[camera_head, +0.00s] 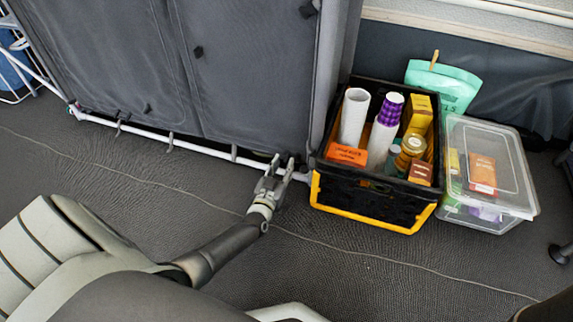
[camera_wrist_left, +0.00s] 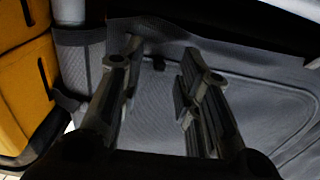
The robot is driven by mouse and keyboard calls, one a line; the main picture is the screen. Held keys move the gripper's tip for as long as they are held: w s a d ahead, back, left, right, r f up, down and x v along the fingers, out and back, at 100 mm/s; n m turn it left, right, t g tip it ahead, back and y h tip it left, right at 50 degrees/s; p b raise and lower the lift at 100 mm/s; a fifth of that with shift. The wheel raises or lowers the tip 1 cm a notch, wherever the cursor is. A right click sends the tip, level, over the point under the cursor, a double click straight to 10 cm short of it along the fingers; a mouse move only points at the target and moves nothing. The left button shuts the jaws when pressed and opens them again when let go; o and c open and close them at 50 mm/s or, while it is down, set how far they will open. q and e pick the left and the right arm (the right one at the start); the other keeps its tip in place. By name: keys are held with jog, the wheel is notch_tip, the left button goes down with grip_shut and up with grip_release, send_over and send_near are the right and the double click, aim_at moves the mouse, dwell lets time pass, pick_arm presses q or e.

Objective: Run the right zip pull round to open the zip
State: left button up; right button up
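A grey fabric cupboard (camera_head: 250,60) with a curved zip seam on its front stands at the back left. Small dark tabs that look like zip pulls show on it: one at the upper right (camera_head: 308,9), one near the middle (camera_head: 198,52) and one low down (camera_head: 147,108). I cannot tell for sure which is the right zip pull. My left gripper (camera_head: 280,166) is open at the cupboard's lower right corner, by the white bottom tube. In the left wrist view its fingers (camera_wrist_left: 160,65) are apart, with grey fabric and a small dark tab (camera_wrist_left: 158,63) beyond them. My right gripper is out of view.
A black and yellow crate (camera_head: 365,205) of bottles, rolls and boxes stands just right of my left gripper. A clear lidded box (camera_head: 510,195) and a mint bag (camera_head: 462,82) are beside it. The white tube (camera_head: 150,132) runs along the cupboard's foot. The dark floor in front is mostly clear.

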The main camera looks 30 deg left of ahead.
aim_at(286, 158)
pick_arm(q)
jog(key=shift+b+x, duration=0.65)
jog(key=shift+x, duration=1)
grip_shut()
